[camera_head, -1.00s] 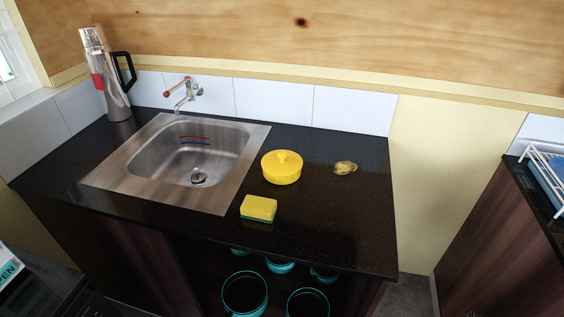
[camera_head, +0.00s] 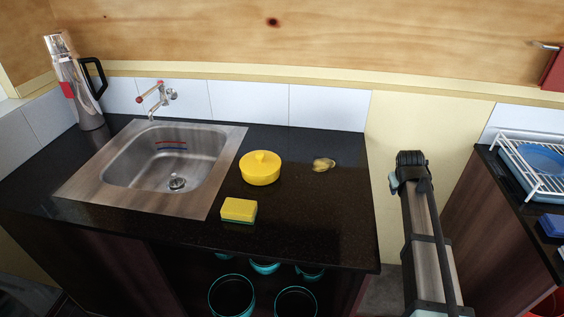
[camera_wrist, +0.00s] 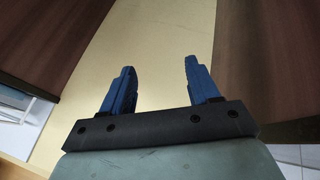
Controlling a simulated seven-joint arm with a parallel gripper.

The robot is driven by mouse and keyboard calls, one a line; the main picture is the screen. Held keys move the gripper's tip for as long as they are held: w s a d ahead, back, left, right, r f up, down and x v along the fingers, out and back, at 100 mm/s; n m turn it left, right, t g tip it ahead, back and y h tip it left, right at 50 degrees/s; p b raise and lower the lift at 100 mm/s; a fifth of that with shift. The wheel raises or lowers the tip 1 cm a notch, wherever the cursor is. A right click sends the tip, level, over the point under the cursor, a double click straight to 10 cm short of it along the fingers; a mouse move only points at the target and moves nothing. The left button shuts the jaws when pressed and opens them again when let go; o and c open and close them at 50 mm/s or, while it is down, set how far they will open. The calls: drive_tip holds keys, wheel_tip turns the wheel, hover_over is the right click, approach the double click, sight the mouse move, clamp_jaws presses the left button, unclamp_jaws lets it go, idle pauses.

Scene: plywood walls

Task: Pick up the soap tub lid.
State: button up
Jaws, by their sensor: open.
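A round yellow soap tub (camera_head: 259,174) sits on the dark counter, right of the sink. Its yellow lid (camera_head: 261,159), with a small knob on top, is on the tub. In the wrist view my gripper (camera_wrist: 160,82) is open and empty, its two blue fingers apart. It faces the pale wall and floor gap between two dark cabinets, and the tub is not in that view. In the head view my arm stands to the right of the counter, away from the tub; the fingers cannot be made out there.
A yellow sponge (camera_head: 239,210) lies in front of the tub, and a crumpled yellowish item (camera_head: 323,165) lies to its right. The steel sink (camera_head: 225,150) and a flask (camera_head: 76,85) are at left. A dish rack (camera_head: 530,160) stands on the right counter.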

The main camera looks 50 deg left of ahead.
drive_tip(key=s+a+r+n+y, duration=0.2)
drive_tip(key=s+a+r, duration=0.7)
drive_tip(key=a+r, duration=0.5)
drive_tip(key=s+a+r+n+g, duration=0.1)
drive_tip(key=s+a+r+g, duration=0.2)
drive_tip(key=s, duration=0.6)
drive_tip(key=s+a+r+n+g, duration=0.15)
drive_tip(key=s+a+r, duration=0.25)
drive_tip(key=s, duration=0.5)
drive_tip(key=s+a+r+n+g, duration=0.1)
drive_tip(key=s+a+r+n, duration=0.2)
drive_tip(key=s, duration=0.6)
drive_tip(key=m, duration=0.1)
hover_over(260, 153)
drive_tip(key=d, duration=0.2)
drive_tip(key=f, duration=0.7)
drive_tip(key=shift+w+d, duration=0.1)
drive_tip(key=shift+d, duration=0.1)
drive_tip(key=shift+x, duration=2.55)
drive_tip(key=shift+s+r, duration=0.1)
drive_tip(key=shift+s, duration=0.1)
clamp_jaws()
